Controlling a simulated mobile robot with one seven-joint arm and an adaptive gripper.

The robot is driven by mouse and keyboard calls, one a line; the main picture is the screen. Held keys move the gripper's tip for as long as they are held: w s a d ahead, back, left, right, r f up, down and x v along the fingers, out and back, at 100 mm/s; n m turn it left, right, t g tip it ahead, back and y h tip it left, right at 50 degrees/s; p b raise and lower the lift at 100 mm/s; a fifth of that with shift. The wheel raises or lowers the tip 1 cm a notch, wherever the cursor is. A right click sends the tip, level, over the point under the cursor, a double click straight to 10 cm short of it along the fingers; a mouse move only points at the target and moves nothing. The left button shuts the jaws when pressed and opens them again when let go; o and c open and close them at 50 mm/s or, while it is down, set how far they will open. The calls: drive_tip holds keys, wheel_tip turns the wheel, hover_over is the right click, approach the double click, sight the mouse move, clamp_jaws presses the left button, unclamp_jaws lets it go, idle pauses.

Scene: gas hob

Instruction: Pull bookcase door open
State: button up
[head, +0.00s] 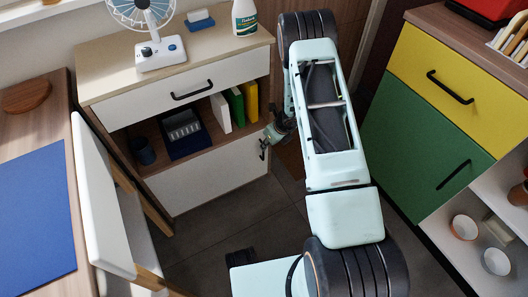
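The bookcase (262,37) has a wood-toned body, a white drawer (150,104) at the top, an open shelf in the middle and a white door (205,183) below. The door looks closed, flush with the front. Its small dark handle (264,149) sits at the door's upper right corner. My gripper (268,140) is right at this handle, small in view and partly hidden by my arm. Whether its fingers touch or grip the handle cannot be told.
On the shelf are books (236,105), a dark box (184,132) and a dark cup (142,150). A fan (148,30) and a bottle (245,18) stand on top. A white chair (100,195) is close at left; a yellow-green cabinet (425,125) is at right. Floor shows before the door.

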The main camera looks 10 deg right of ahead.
drive_tip(key=b, duration=0.2)
hover_over(263, 159)
drive_tip(key=f, duration=0.8)
drive_tip(key=shift+w+d+f, duration=0.1)
drive_tip(key=shift+w, duration=0.2)
drive_tip(key=shift+c, duration=0.4)
clamp_jaws()
